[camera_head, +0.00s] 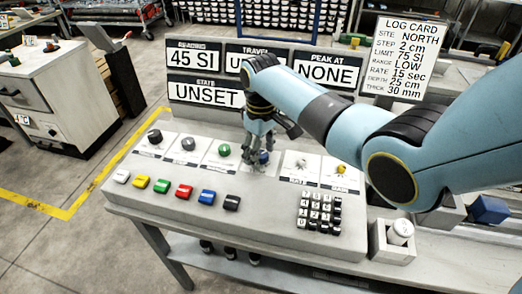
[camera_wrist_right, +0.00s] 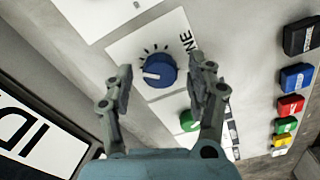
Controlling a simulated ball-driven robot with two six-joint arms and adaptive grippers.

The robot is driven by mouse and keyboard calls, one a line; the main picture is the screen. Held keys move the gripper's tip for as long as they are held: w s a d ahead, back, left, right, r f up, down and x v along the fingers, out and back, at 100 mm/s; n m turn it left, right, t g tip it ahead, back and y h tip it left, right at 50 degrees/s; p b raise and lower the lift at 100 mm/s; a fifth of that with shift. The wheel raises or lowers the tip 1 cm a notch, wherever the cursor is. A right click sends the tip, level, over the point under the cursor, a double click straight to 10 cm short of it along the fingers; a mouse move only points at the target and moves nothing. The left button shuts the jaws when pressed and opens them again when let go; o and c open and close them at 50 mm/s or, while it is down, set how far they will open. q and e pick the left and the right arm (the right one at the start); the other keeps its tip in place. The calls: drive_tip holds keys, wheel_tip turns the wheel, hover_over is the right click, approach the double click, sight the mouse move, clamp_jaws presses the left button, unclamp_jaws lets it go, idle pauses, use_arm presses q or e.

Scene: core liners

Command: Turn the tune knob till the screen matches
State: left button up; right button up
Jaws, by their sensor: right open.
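The blue tune knob (camera_wrist_right: 160,70) sits on a white label plate in the right wrist view, with tick marks around it and its white pointer mark toward the left. In the head view the knob (camera_head: 263,157) is partly hidden by my right gripper (camera_head: 259,150). My right gripper (camera_wrist_right: 163,80) is open, its fingers on either side of the knob with gaps showing. The screen (camera_head: 196,58) reads 45 SI; the state panel (camera_head: 205,93) reads UNSET, the peak panel (camera_head: 326,71) NONE. The travel panel (camera_head: 240,58) is mostly hidden. My left gripper is out of view.
A log card (camera_head: 404,58) lists NORTH, limit 75 SI, range LOW. A green knob (camera_head: 224,150) and other knobs share the row. Several coloured buttons (camera_head: 184,191) and a keypad (camera_head: 320,210) lie in front. A white cylinder (camera_head: 400,231) stands in a holder at right.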

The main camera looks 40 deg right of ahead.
drive_tip(key=shift+c, duration=0.6)
drive_tip(key=c, duration=1)
drive_tip(key=shift+r+m+p, duration=0.2)
drive_tip(key=shift+m+p, duration=0.85)
drive_tip(key=shift+m, duration=0.05)
drive_tip(key=shift+m+p, duration=0.6)
drive_tip(key=shift+m, duration=0.2)
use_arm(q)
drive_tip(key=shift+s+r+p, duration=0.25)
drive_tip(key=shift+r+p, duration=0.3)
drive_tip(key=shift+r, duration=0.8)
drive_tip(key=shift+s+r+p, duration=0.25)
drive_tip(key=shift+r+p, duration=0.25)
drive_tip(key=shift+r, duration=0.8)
use_arm(e)
drive_tip(key=shift+f+m, duration=0.15)
drive_tip(key=shift+m, duration=1.85)
